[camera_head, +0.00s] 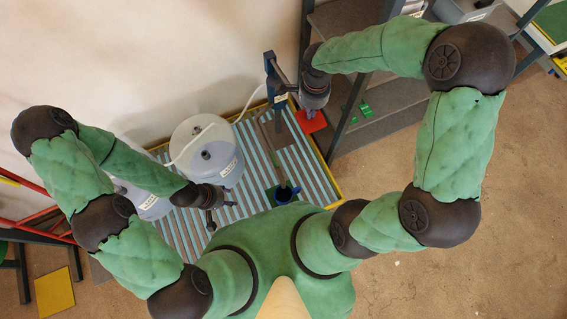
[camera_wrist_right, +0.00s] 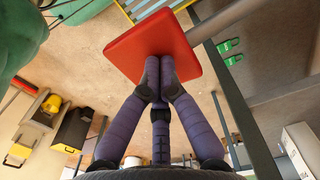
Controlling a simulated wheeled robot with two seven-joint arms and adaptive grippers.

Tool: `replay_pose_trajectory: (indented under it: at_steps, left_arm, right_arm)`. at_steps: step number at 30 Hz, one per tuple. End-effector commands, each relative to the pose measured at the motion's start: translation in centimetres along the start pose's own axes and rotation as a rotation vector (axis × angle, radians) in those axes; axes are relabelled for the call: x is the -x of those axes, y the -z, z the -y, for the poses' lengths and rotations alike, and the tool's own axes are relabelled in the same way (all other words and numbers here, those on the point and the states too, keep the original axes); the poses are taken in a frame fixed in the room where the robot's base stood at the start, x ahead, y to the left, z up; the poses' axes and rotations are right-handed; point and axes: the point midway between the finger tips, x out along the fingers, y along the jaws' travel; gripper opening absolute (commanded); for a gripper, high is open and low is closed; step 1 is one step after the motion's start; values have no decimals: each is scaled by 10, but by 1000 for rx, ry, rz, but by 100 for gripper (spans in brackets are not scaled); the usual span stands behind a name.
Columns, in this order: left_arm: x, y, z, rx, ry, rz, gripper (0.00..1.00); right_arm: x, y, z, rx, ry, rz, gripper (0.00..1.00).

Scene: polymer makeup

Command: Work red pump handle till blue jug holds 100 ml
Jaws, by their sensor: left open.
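The red pump handle (camera_head: 311,121) shows below my right gripper as a flat red square paddle, and it fills the top of the right wrist view (camera_wrist_right: 125,48). My right gripper (camera_head: 303,113) has its fingertips drawn together over the paddle (camera_wrist_right: 159,66). Whether they touch it or pinch it I cannot tell. The blue pump body (camera_head: 275,75) stands by the wall. My left gripper (camera_head: 222,213) is open and empty over the striped surface.
A white lidded drum (camera_head: 205,135) with a pale hose stands left of the pump on the striped tray (camera_head: 180,233). Another white container (camera_head: 150,205) sits beside it, partly behind my left arm. Grey shelving (camera_head: 385,105) with small green pieces is on the right.

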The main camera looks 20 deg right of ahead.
Motion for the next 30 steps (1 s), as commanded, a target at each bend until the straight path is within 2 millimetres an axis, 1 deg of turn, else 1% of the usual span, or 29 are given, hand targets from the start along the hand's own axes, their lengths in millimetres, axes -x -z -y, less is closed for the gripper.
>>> replay_pose_trajectory:
  at_steps: [1, 30]
  left_arm:
    - [-4, 0, 1, 0, 0, 0, 48]
    - [-39, 2, 14, 0, 0, 0, 48]
  right_arm:
    - [-4, 0, 0, 0, 0, 0, 0]
    - [-46, 0, 0, 0, 1, 0, 0]
